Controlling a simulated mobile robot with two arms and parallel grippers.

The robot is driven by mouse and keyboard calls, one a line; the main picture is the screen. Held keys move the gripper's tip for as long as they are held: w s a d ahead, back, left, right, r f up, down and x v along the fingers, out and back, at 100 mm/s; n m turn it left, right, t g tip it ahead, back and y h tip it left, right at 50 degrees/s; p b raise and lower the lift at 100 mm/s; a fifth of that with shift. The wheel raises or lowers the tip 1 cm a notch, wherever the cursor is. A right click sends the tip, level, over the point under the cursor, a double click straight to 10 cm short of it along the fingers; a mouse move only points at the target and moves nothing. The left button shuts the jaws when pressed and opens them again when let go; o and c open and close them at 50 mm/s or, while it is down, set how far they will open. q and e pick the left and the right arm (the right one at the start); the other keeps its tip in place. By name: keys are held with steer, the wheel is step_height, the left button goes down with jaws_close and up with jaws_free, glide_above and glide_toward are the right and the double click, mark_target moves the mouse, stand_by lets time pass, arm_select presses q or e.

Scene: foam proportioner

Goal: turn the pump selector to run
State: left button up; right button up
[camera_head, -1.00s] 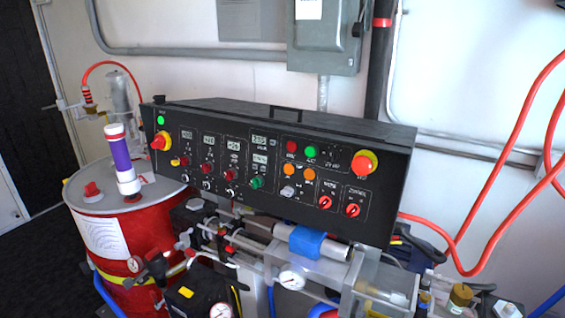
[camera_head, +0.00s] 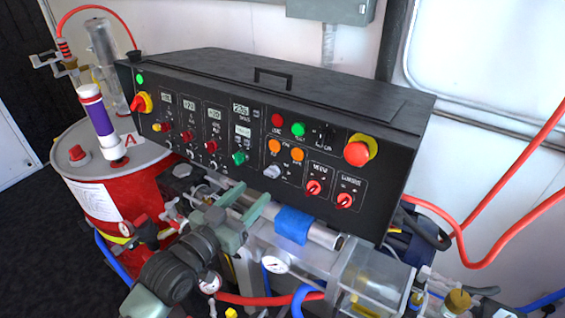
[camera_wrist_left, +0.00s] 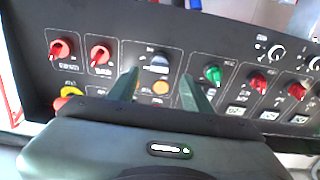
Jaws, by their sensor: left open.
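The black control panel (camera_head: 330,150) carries several knobs and buttons, with labels too small to read. A grey selector knob (camera_head: 271,171) sits below two orange buttons (camera_head: 285,150). Two red knobs (camera_head: 313,187) are to its right. I cannot tell from the labels which is the pump selector. My left gripper (camera_head: 256,190) is open in front of the panel's lower edge, just below the grey knob. In the left wrist view, the panel appears inverted, and the grey knob (camera_wrist_left: 160,63) lies between the open fingers, apart from them. My right gripper is not in view.
A green knob (camera_head: 238,158) is close to the left of the grey knob. A red emergency button (camera_head: 357,153) stands out at the right. Pipes with a blue wrap (camera_head: 294,225) and a gauge (camera_head: 275,264) lie below. A red drum (camera_head: 110,195) stands left.

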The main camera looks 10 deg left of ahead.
mark_target(269, 174)
arm_select(q)
steer(key=x, duration=0.2)
steer(key=p+x, duration=0.1)
steer(key=x, duration=0.1)
steer(key=p+x, duration=0.1)
steer(key=x, duration=0.1)
steer(key=shift+w+d+r, duration=0.15)
steer(key=shift+w+r, duration=0.1)
steer(key=shift+r, duration=0.15)
steer(key=shift+s+r, duration=0.1)
steer(key=shift+s, duration=0.15)
steer(key=shift+w, duration=0.1)
jaws_close()
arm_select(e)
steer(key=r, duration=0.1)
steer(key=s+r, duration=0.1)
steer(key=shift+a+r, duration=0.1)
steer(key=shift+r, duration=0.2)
